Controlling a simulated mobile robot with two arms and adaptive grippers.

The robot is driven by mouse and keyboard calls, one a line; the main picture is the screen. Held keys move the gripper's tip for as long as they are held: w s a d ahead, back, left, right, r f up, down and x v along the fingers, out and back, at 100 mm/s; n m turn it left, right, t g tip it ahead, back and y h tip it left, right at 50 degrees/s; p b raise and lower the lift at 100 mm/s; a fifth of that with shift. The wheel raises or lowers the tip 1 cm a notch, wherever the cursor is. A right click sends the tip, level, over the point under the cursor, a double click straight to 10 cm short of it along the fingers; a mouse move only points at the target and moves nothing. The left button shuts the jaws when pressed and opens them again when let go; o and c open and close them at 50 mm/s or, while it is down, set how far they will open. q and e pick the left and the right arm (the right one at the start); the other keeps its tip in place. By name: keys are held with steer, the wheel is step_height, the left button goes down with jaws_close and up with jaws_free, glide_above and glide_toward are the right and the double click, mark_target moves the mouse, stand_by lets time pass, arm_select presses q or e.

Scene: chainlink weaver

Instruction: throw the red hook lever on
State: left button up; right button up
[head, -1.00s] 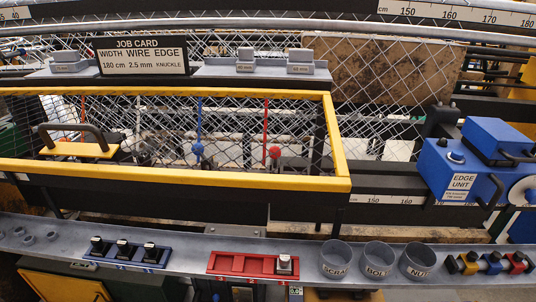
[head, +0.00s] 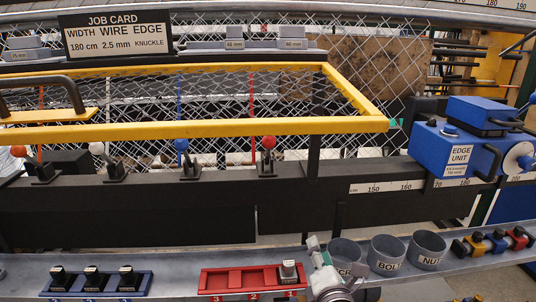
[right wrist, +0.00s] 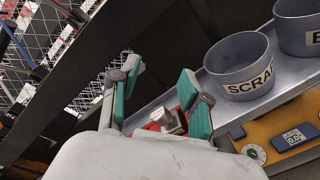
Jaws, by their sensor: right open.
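The red hook lever, a red ball knob (head: 268,142) on a short dark stem, stands on the black beam below the yellow guard frame's front bar (head: 230,128). My right gripper (head: 314,245) shows at the bottom of the head view, in front of the shelf, below and right of the red knob and well apart from it. In the right wrist view its teal-padded fingers (right wrist: 160,92) are apart with nothing held. The red knob is not clearly seen there. My left gripper is not in view.
Blue (head: 181,145), white (head: 96,148) and orange (head: 19,151) knobs stand left of the red one. Grey cups, including the scrap cup (right wrist: 240,62), stand on the shelf beside my right gripper. A red tray (head: 225,281) lies left of it. The blue edge unit (head: 440,147) is at right.

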step_height(320, 180, up, 7)
steer(key=w+a+n+t+y, duration=0.1)
steer(key=w+a+n+t, duration=0.2)
steer(key=n, duration=0.3)
steer(key=n+t+y, duration=0.2)
steer(key=n+y, duration=0.2)
steer(key=n, duration=0.5)
glide_toward(269, 149)
steer(key=x, duration=1)
steer(key=shift+w+a+r+p, duration=0.1)
steer(key=shift+w+r+p, duration=0.2)
steer(key=shift+p, duration=0.1)
steer(key=shift+f, duration=0.1)
jaws_close()
